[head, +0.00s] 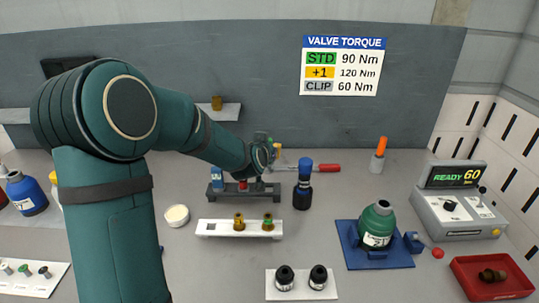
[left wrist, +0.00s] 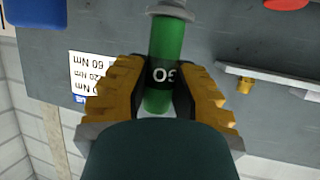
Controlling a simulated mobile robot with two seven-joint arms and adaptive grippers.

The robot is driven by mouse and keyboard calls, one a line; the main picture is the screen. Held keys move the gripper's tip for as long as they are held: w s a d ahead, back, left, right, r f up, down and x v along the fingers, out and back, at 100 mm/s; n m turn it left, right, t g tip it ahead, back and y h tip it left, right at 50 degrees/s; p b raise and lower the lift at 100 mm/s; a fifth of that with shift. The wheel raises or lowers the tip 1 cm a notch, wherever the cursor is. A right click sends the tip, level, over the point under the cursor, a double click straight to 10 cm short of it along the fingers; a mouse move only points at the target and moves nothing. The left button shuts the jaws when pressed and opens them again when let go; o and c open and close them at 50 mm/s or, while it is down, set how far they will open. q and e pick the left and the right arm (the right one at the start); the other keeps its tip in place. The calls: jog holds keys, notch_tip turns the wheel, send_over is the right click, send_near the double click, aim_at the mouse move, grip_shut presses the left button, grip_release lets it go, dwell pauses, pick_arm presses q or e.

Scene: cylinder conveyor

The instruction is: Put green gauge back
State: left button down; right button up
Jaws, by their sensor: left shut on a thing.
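The green gauge (left wrist: 165,45), a green cylinder with a dark lettered band and a grey collar at one end, is between the yellow fingers of my left gripper (left wrist: 160,78) in the left wrist view. The gripper is shut on it. In the head view my left arm reaches over the bench, and its wrist and gripper (head: 262,153) are just behind and above the dark rack (head: 232,195); the arm largely hides the gauge there. The rack holds a blue piece (head: 217,178) at its left and a red-based piece (head: 243,186) near its middle. My right gripper is not in view.
A dark blue-capped bottle (head: 302,190) stands close to the rack's right. A red-handled tool (head: 318,168) lies behind it. A white block (head: 212,228) with brass fittings sits in front. A green bottle (head: 377,225) stands on a blue mat, right. A torque sign (head: 343,66) hangs behind.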

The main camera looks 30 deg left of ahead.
aim_at(268, 170)
pick_arm(q)
jog(key=shift+w+f, duration=0.25)
jog(key=shift+f, duration=0.05)
jog(key=shift+s+f+b, duration=0.25)
jog(key=shift+f+b, duration=0.25)
jog(key=shift+b, duration=0.15)
notch_tip(268, 170, down, 3)
jog(key=shift+w+r+b, duration=0.1)
jog(key=shift+w+b, duration=0.05)
jog(key=shift+b, duration=0.9)
jog(key=shift+f+b, duration=1)
jog(key=shift+f, duration=0.1)
jog(key=shift+f+b, duration=0.95)
jog(key=shift+f+b, duration=0.35)
jog(key=shift+f, duration=0.4)
jog(key=c, duration=0.8)
grip_release()
jog(key=shift+c, duration=0.2)
